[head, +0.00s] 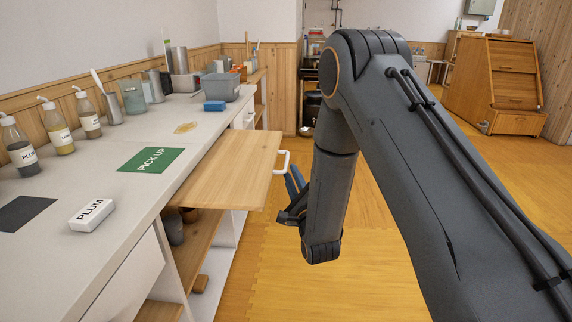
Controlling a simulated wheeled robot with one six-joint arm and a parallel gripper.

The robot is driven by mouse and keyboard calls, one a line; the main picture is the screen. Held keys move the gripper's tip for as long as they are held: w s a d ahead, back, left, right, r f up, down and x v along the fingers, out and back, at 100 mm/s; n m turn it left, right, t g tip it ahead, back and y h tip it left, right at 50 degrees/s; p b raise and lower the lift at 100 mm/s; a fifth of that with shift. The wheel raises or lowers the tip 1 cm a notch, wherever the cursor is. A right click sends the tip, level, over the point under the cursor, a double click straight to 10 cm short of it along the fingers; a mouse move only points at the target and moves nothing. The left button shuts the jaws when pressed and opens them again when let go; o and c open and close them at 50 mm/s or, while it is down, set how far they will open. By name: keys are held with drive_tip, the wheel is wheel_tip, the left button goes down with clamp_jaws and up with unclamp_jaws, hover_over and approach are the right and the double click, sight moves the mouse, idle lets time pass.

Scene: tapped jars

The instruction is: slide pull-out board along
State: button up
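The wooden pull-out board (226,168) sticks out from under the white counter top, over the floor. A white handle (285,163) is on its outer edge. My gripper (291,200) is low, just right of the board's near outer corner and a little below the handle in the picture. My own arm hides part of it. Its fingers show only in part, and I cannot tell whether they are open or touch the handle.
On the counter (175,196) lie a green PICK UP mat (152,160), a white PLUM block (92,215), a dark mat (24,212) and a blue block (214,105). Pump bottles (58,130) stand at the wall. Open shelves (205,238) lie below the board. Floor (300,285) to the right is clear.

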sight(286, 159)
drive_tip(key=x, duration=0.7)
clamp_jaws()
